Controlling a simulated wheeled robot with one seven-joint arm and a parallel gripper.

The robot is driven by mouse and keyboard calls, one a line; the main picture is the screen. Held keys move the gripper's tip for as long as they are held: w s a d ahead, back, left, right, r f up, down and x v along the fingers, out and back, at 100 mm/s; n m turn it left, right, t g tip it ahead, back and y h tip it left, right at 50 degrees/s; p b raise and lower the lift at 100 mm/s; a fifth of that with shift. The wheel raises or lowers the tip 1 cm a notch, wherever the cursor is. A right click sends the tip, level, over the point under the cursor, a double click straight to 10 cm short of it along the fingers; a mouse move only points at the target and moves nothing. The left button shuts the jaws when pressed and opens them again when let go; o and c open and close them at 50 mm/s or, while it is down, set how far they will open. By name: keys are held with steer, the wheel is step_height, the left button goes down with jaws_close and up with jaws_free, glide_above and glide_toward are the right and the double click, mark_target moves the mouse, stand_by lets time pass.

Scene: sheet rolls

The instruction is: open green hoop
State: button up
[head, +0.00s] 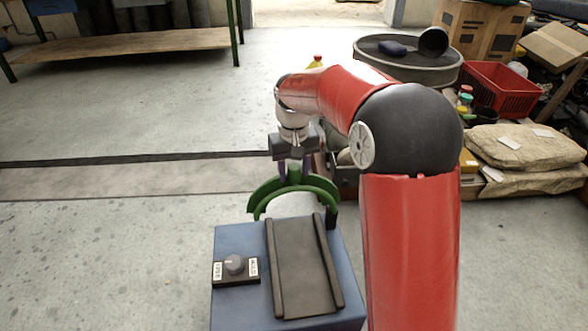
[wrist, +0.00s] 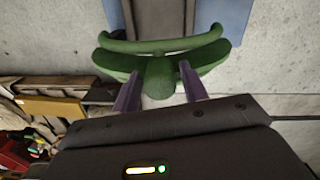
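The green hoop (head: 321,187) is an arched piece at the far end of a blue box (head: 234,303), spanning a dark channelled plate (head: 301,268). It has a short tab at its top middle. In the wrist view the hoop (wrist: 112,63) shows as curved green bands, with its tab (wrist: 159,79) towards me. My gripper (head: 294,174) is over the top of the hoop, pointing down. Its two purple fingers (wrist: 160,72) stand on either side of the tab, seemingly with small gaps. Contact is hard to judge.
A dial (head: 234,265) on a dark labelled panel sits left of the plate. A grey round drum (head: 408,62), a red crate (head: 502,89), sacks (head: 524,147) and cardboard boxes (head: 478,28) crowd the right. The floor left is clear up to a wooden bench (head: 125,46).

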jaws_close()
steer(key=shift+d+r, duration=0.1)
